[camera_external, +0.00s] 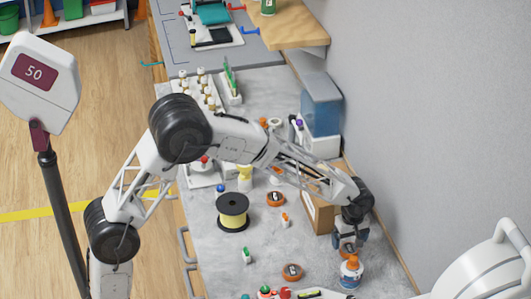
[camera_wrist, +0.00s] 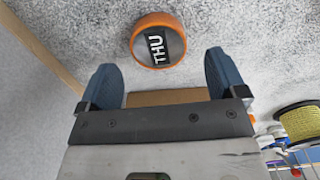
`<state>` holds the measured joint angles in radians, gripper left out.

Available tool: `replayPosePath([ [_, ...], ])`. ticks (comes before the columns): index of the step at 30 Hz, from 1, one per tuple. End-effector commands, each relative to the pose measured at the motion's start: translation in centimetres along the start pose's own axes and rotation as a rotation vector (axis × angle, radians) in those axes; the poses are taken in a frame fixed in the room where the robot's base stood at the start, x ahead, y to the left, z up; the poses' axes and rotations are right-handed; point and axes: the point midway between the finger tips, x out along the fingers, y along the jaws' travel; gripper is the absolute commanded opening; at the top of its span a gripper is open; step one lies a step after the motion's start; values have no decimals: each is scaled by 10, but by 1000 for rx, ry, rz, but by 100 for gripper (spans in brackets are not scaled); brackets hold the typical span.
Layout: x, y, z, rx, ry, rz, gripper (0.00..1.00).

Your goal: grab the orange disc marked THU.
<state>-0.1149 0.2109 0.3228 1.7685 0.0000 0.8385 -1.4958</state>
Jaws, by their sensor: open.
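The orange disc marked THU (camera_wrist: 157,40) lies flat on the grey speckled counter in the wrist view, with white letters on a dark label. It sits ahead of my gripper (camera_wrist: 161,62), roughly centred between the two blue fingertips and mostly beyond them. The fingers are open and apart, with nothing held. In the external view my gripper (camera_external: 349,240) points down at the right side of the counter. An orange disc (camera_external: 347,251) shows partly below it, largely hidden by the fingers; its label cannot be read there.
A bottle with an orange cap (camera_external: 351,271) stands close in front of my gripper. A cardboard box (camera_external: 318,212) stands just behind it, near the wall. Other orange discs (camera_external: 275,199) (camera_external: 292,271) and a yellow spool (camera_external: 233,211) lie to the left.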

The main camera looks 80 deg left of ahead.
Motion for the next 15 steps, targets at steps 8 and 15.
replayPosePath([
  [8, 30, 0, 1, 0, 0, -2, 90],
  [15, 34, 1, 1, 0, 0, -1, 90],
])
